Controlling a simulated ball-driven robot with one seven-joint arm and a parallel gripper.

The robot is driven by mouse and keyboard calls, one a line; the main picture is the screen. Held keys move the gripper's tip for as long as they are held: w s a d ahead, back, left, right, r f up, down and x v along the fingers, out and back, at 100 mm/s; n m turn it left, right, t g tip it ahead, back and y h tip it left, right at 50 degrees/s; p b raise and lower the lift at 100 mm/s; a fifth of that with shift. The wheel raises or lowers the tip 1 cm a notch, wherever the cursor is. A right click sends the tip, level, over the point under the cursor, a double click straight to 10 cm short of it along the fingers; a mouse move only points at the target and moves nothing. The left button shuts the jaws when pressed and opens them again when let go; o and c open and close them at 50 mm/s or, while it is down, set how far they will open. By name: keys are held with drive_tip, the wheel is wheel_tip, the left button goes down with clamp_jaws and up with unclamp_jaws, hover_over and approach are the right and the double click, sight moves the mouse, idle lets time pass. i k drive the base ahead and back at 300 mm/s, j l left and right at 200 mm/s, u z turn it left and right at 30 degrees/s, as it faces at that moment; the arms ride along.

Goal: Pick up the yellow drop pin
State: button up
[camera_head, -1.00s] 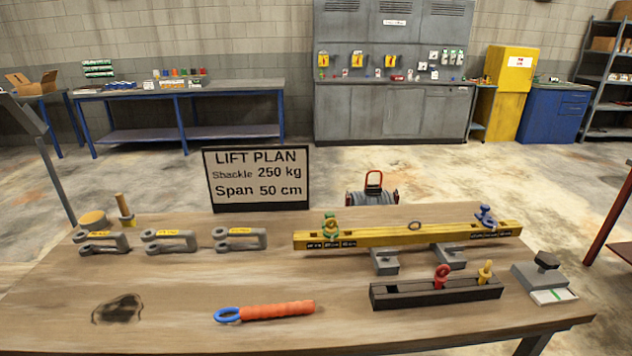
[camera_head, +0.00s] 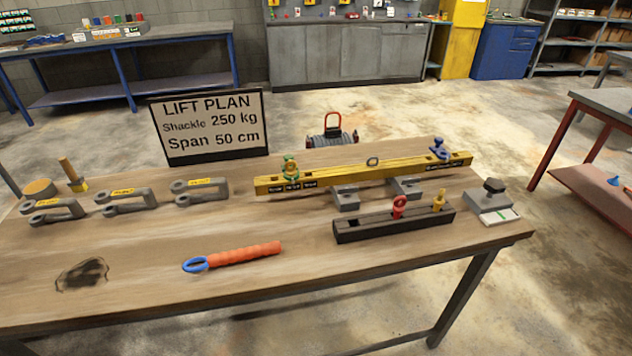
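The yellow drop pin (camera_head: 438,201) stands upright in the right end of a dark slotted holder (camera_head: 365,233) near the table's front right. A red pin (camera_head: 399,207) stands in the same holder, to its left. A green pin with some yellow (camera_head: 290,168) and a blue pin (camera_head: 438,149) stand on the yellow beam (camera_head: 330,179) behind the holder. My gripper is not in view.
The wooden table (camera_head: 150,290) holds shackles (camera_head: 125,201), an orange-handled tool with a blue ring (camera_head: 240,255), a lift plan sign (camera_head: 209,127) and a grey block with a knob (camera_head: 491,204).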

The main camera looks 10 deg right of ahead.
sight(291, 171)
drive_tip(key=i+l+u, duration=0.2)
drive_tip(key=u, duration=0.15)
drive_tip(key=i+l+u, duration=0.4)
drive_tip(key=k+j, duration=0.05)
